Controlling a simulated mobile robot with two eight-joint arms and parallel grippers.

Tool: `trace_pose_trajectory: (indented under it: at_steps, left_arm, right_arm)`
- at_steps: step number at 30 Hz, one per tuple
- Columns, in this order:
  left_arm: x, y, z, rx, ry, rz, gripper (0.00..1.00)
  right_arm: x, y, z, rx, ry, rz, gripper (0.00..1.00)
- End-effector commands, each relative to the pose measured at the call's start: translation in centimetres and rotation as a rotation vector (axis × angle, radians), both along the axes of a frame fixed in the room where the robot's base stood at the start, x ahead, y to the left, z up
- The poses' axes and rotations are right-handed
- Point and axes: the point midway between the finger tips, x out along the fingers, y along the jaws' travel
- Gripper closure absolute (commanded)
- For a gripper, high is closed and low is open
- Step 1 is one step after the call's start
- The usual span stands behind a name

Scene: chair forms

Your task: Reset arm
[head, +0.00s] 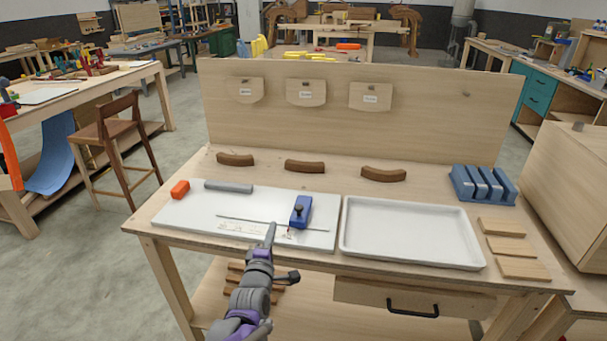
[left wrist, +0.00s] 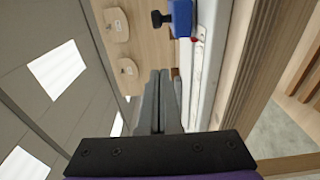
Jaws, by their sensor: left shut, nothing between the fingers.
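My left gripper (head: 271,234) is shut and empty. It is over the front edge of the white board (head: 180,212), left of the blue block tool with a dark knob (head: 301,211), and apart from that tool. In the left wrist view the two grey fingers (left wrist: 159,85) lie together with nothing between them. The blue tool (left wrist: 181,18) shows past them at the top. My right gripper is in neither view.
On the workbench are an orange block (head: 180,189), a grey bar (head: 229,187), several curved brown pieces (head: 305,166), an empty white tray (head: 410,234), a blue slotted rack (head: 482,185) and several wooden slats (head: 517,247). A tall back panel (head: 430,125) stands behind.

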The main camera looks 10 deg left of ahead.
Motion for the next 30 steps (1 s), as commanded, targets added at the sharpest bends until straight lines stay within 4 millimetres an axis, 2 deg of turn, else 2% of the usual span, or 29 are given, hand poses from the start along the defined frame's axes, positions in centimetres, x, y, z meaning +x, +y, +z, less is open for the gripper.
trace_pose_trajectory:
  at_steps: [5,8,14,21,25,27,30]
  left_arm:
    - [-2.0,-0.5,1.0,0.128,0.096,-0.029,1.00]
    - [-5.1,-1.1,1.6,0.305,0.224,-0.082,1.00]
    - [-14.4,-1.8,1.3,0.723,0.506,-0.279,1.00]
    - [-27.1,-1.6,-0.8,1.155,0.768,-0.617,1.00]
    - [-32.0,-1.2,-1.9,1.296,0.845,-0.775,1.00]
    - [-33.7,-1.1,-2.3,1.341,0.869,-0.833,1.00]
    - [-35.0,-1.0,-2.7,1.375,0.886,-0.879,1.00]
  right_arm:
    - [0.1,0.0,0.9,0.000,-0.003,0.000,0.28]
    - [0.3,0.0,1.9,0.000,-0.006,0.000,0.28]
    - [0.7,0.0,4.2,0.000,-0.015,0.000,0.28]
    - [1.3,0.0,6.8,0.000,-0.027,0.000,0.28]
    - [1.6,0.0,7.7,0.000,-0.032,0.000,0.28]
    - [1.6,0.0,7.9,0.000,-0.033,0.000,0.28]
    - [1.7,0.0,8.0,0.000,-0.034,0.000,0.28]
